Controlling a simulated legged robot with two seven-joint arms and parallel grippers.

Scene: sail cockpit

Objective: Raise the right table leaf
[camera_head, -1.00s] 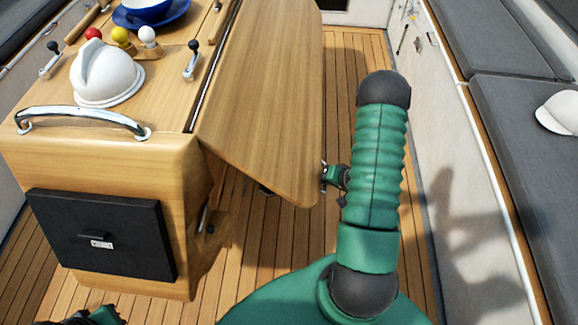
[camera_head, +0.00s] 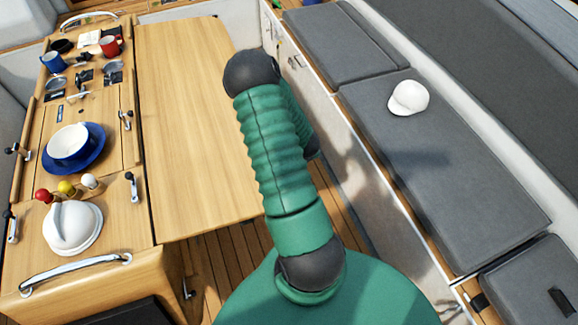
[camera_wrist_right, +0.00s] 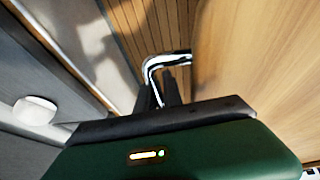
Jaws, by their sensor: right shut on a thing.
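The right table leaf (camera_head: 190,130) is a wide wooden panel on the right side of the cockpit table. It now looks about level with the tabletop (camera_head: 115,180); I cannot tell whether it is exactly flush. In the right wrist view the leaf (camera_wrist_right: 265,70) fills the right side, with a bent chrome handle (camera_wrist_right: 152,68) at its edge. My right gripper (camera_wrist_right: 170,88) is shut on this handle. In the head view my right arm hides the gripper and the handle. My left gripper is not in view.
The tabletop holds a white bowl (camera_head: 68,142) on a blue plate (camera_head: 84,165), a white domed cover (camera_head: 72,226), mugs and small levers. A bench with grey cushions (camera_head: 430,160) and a white cap (camera_head: 408,98) lies to the right. A chrome rail (camera_head: 75,272) fronts the table.

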